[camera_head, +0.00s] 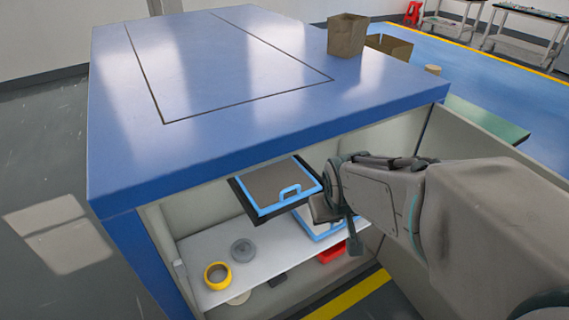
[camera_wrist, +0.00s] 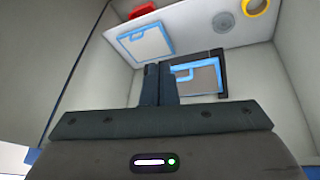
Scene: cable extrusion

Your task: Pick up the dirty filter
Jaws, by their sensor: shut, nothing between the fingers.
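The dirty filter (camera_head: 275,188) is a square grey-brown panel with a blue frame and a blue handle. It sits in a dark holder (camera_head: 241,200) under the cabinet top, and it also shows in the wrist view (camera_wrist: 207,79). A second, pale filter with a blue frame (camera_head: 312,222) lies on the shelf; the wrist view shows it whole (camera_wrist: 145,44). My gripper (camera_wrist: 159,70) is shut and empty, its fingers together. In the wrist view the fingers partly cover the dirty filter's left side. In the head view my gripper is at the cabinet opening, right of the dirty filter.
The blue cabinet top (camera_head: 230,130) overhangs the opening. A cardboard box (camera_head: 347,36) stands on it.

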